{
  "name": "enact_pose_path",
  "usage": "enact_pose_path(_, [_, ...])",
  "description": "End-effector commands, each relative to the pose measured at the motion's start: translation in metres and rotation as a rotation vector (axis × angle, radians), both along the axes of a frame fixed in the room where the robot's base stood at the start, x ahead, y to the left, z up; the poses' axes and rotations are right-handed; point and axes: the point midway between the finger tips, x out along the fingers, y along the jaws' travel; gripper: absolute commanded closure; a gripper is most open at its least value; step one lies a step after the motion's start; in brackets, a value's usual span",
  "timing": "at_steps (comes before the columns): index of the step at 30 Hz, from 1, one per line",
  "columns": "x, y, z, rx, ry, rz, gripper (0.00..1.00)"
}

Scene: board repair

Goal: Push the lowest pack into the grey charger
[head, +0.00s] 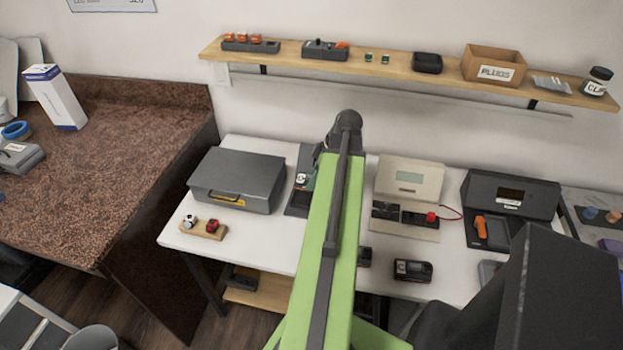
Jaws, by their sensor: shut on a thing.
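A dark grey unit (296,203), possibly the grey charger, stands on the white table just left of my green arm, which covers its right side. A small white-and-dark item (301,180) sits on it; I cannot tell whether it is a pack. A black pack with orange marks (413,270) lies near the table's front edge. A second dark pack (365,257) shows partly, just right of my arm. I cannot tell which pack is lowest. My gripper is hidden behind my arm.
A grey case (238,181) and a wooden block with two small parts (203,229) stand left. A beige meter (409,180) and a black unit with an orange part (511,207) stand right. A loaded wall shelf (390,74) runs above the table.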

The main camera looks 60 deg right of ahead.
Motion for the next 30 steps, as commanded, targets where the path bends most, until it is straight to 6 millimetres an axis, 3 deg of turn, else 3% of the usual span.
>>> enact_pose_path(3, [0.01, 0.004, -0.002, 0.001, -0.001, -0.009, 0.86])
enact_pose_path(10, [0.01, 0.004, -0.008, 0.0, -0.001, -0.008, 0.86])
enact_pose_path(24, [0.01, 0.004, -0.053, 0.001, -0.001, -0.006, 0.86])
enact_pose_path(30, [0.01, 0.004, -0.056, 0.0, -0.001, -0.005, 0.86])
